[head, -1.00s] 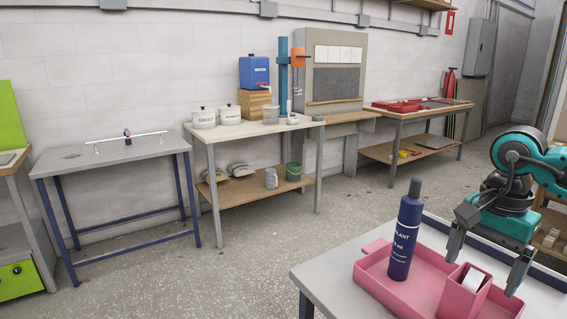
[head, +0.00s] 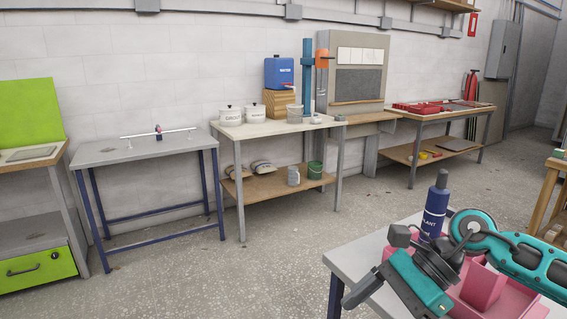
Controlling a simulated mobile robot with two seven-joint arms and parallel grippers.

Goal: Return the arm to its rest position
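My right arm comes in from the right edge, and its gripper (head: 374,266) points left over the front table. Its two dark fingers look spread apart, with nothing between them. The dark blue bottle (head: 434,215) stands upright just behind the gripper; its lower part is hidden by the arm. The pink tray (head: 527,301) is partly covered by my arm. My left gripper is not in view.
The front table (head: 350,262) fills the lower right. Along the wall stand a grey table (head: 110,154) with a bar, a shelved table (head: 260,131) with pots and a blue box, and a workbench (head: 455,112). The floor between is clear.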

